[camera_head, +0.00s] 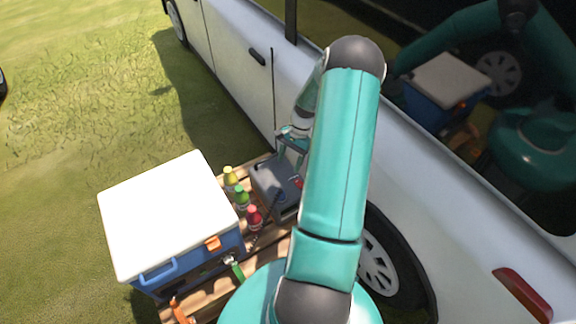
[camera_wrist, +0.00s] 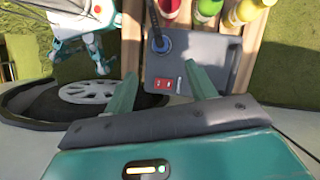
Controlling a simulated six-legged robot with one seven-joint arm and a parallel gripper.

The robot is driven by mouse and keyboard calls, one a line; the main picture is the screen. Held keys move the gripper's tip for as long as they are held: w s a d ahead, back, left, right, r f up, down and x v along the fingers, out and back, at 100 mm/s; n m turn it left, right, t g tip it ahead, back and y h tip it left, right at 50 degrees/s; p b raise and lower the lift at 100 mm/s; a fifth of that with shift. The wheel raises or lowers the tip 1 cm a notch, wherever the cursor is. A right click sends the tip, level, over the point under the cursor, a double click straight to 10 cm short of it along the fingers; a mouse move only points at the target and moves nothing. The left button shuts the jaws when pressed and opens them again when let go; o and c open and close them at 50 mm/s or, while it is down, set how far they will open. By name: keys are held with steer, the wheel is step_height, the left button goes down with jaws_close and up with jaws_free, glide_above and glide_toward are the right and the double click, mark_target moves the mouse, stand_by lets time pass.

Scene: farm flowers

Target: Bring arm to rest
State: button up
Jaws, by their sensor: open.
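My gripper (camera_wrist: 162,88) is open in the wrist view, with its two green fingers apart and nothing between them. Below it lies a grey box (camera_wrist: 205,55) with red switches and a black cable, set on wooden slats. In the head view my teal arm rises bent in front of the car, and my gripper (camera_head: 293,140) hangs close above the grey box (camera_head: 268,180). The arm hides part of the box and the car's wheel.
A blue cooler with a white lid (camera_head: 165,215) stands on the wooden pallet (camera_head: 205,298). Bottles in red (camera_head: 254,217), green (camera_head: 241,196) and yellow (camera_head: 230,178) stand between cooler and box. A white car (camera_head: 420,200) blocks the right side. Open grass (camera_head: 80,90) lies at left.

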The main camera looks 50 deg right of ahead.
stand_by(0.5)
steer(key=w+a+r+n+h, duration=0.2)
steer(key=a+r+n, duration=0.2)
steer(key=a+r, duration=0.7)
steer(key=w+a+r+n+h, duration=0.25)
steer(key=a+r+n, duration=0.35)
steer(key=r, duration=0.8)
steer(key=s+a+r+n+t, duration=0.2)
steer(key=s+a+r+n, duration=0.2)
steer(key=a, duration=0.6)
steer(key=s+a+r+n+t, duration=0.3)
steer(key=s+a+r+n, duration=0.1)
steer(key=s+a+r, duration=0.4)
steer(key=shift+s+a+r+t, duration=0.2)
steer(key=shift+s+a+t, duration=0.1)
steer(key=shift+s+a, duration=0.5)
steer(key=shift+w, duration=0.2)
